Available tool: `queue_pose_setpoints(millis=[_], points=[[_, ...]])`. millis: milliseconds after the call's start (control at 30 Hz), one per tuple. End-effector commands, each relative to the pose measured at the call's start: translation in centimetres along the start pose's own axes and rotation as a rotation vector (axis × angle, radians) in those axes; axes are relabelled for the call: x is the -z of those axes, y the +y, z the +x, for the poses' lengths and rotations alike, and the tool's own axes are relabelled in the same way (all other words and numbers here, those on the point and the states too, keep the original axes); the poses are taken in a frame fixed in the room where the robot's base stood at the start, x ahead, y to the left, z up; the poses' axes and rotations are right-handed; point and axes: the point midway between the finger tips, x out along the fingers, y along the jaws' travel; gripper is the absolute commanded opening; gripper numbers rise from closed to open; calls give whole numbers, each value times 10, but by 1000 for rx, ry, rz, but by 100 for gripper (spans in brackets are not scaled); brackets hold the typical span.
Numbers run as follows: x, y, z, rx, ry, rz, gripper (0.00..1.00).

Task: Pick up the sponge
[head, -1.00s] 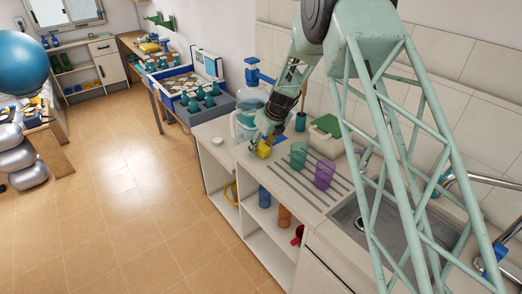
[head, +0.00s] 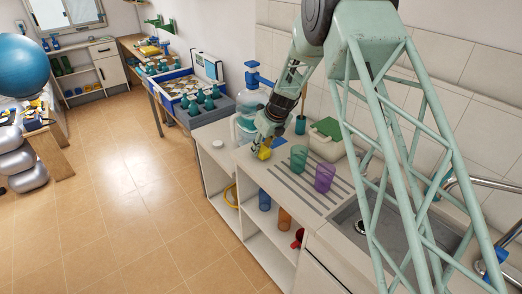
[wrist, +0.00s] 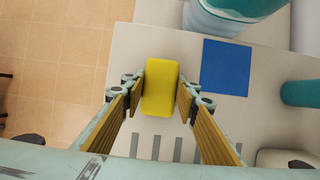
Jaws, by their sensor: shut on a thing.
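The yellow sponge (wrist: 160,87) is a rounded block in the middle of the wrist view. My gripper (wrist: 161,97) is shut on it, with one finger against each long side. In the head view the sponge (head: 264,154) shows as a small yellow patch under my gripper (head: 265,146), which hides part of it. It is over the pale counter, left of the green cup. I cannot tell whether it rests on the counter or is just above it.
A flat blue square (wrist: 226,66) lies right of the sponge in the wrist view. A green cup (head: 299,158) and a purple cup (head: 324,178) stand on the grooved counter. A large water bottle (head: 250,103) stands behind. The sink (head: 400,235) is at right.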

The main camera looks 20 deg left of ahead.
Motion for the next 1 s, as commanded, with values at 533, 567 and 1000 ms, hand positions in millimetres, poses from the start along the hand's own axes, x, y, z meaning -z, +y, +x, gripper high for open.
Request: queue_pose_setpoints(millis=[533, 567, 1000], points=[[-1, 6, -31, 0, 0, 0, 21], [1, 7, -32, 0, 0, 0, 21], [53, 38, -61, 0, 0, 2, 21]])
